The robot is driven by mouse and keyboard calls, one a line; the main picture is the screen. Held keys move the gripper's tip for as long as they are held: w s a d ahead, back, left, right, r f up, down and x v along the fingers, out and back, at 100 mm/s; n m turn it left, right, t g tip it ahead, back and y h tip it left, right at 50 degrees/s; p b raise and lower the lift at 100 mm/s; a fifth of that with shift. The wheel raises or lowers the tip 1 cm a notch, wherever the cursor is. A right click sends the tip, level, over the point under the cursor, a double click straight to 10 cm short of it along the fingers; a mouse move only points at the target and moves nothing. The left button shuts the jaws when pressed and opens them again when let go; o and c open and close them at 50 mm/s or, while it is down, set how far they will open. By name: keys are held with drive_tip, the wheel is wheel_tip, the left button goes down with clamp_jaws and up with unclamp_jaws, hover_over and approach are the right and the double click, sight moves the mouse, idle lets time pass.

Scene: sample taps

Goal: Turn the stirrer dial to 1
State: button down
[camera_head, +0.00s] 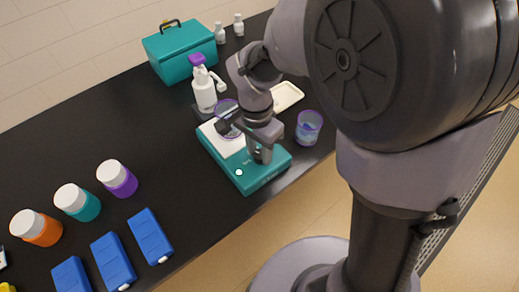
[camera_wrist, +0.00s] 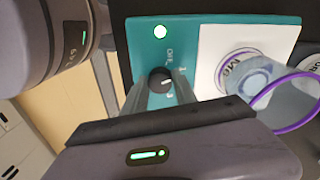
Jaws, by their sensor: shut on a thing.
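The teal stirrer (camera_head: 246,182) stands on the black bench with a white top plate, and its front panel (camera_wrist: 139,49) shows in the wrist view. The black dial (camera_wrist: 159,78) sits on that panel, with a small pale pointer mark and printed markings, including OFF and 1, beside it. I cannot tell exactly which marking the pointer meets. My gripper (camera_wrist: 161,92) is shut on the dial, one finger on each side. In the head view my gripper (camera_head: 258,155) is over the stirrer's front and hides the dial.
A purple-rimmed beaker (camera_wrist: 285,95) stands on the white plate, close to my gripper. A purple cup (camera_head: 309,128) stands right of the stirrer. Behind are a white pump bottle (camera_head: 204,92) and a teal box (camera_head: 181,52). Lidded jars and blue cases are at left.

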drive_tip(key=c, duration=1)
unclamp_jaws()
